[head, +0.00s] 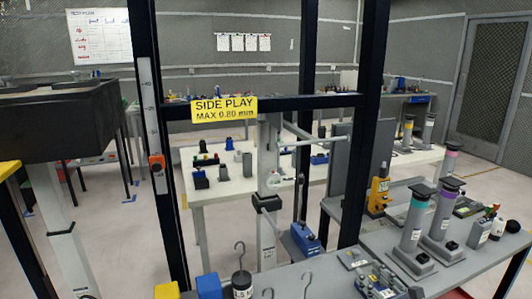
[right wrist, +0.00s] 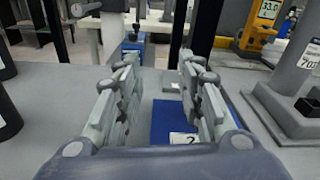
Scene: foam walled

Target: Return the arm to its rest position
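My right gripper (head: 378,280) shows low in the head view, over the grey bench at the right. In the right wrist view its two grey fingers (right wrist: 160,82) stand apart with nothing between them, so it is open and empty. Below and between the fingers is a blue pad (right wrist: 172,116) with a white label marked 2, partly hidden by the fingers. I cannot tell the height of the fingers above the bench. My left gripper is not seen in the head view.
A blue device (head: 305,238) stands ahead. Dark frame uprights and a yellow SIDE PLAY sign (head: 224,109) stand in front. A white table (head: 225,186) is behind.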

